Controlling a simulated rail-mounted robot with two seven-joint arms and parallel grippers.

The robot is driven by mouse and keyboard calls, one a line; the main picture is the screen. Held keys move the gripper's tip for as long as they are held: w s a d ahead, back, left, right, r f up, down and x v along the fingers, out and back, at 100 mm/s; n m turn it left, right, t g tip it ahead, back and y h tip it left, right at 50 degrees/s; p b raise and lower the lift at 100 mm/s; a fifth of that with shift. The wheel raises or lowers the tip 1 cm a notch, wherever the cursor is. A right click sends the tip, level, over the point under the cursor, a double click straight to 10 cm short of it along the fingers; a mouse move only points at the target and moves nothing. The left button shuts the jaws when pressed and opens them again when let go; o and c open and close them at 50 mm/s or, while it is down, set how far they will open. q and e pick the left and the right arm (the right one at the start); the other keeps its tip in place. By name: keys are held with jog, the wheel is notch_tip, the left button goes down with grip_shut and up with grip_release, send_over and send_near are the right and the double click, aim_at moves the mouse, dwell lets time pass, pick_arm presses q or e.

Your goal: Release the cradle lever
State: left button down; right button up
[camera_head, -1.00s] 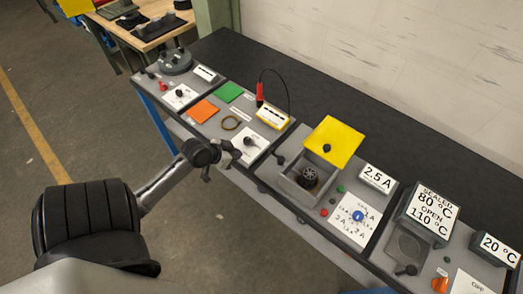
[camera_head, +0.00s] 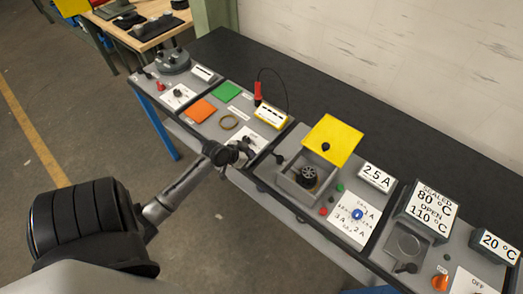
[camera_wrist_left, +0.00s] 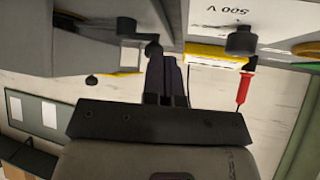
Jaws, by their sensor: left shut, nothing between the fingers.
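A small black lever (camera_head: 279,159) stands on the grey bench panel, just left of an open grey box (camera_head: 288,184); no label marks it as the cradle lever. In the left wrist view a black lever end (camera_wrist_left: 153,48) shows beside the grey housing (camera_wrist_left: 70,50). My left gripper (camera_head: 244,154) is at the panel's front edge, left of that lever. Its fingers (camera_wrist_left: 167,82) are together with nothing between them, and their tips look close to the lever; I cannot tell whether they touch. My right gripper is not in view.
A yellow lid (camera_head: 334,140) stands raised over the box, which holds a dark round part (camera_head: 308,176). A yellow meter (camera_head: 271,116) with a red probe (camera_head: 258,93) and a black-knobbed white card (camera_head: 256,143) lie left. The black bench top (camera_head: 330,100) behind is clear.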

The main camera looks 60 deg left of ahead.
pick_arm(q)
jog(key=w, duration=0.1)
jog(key=w+f, duration=0.1)
jog(key=w, duration=0.1)
jog(key=shift+w+a, duration=0.1)
jog(key=shift+w, duration=0.1)
jog(key=shift+w+f, duration=0.1)
jog(key=shift+w, duration=0.8)
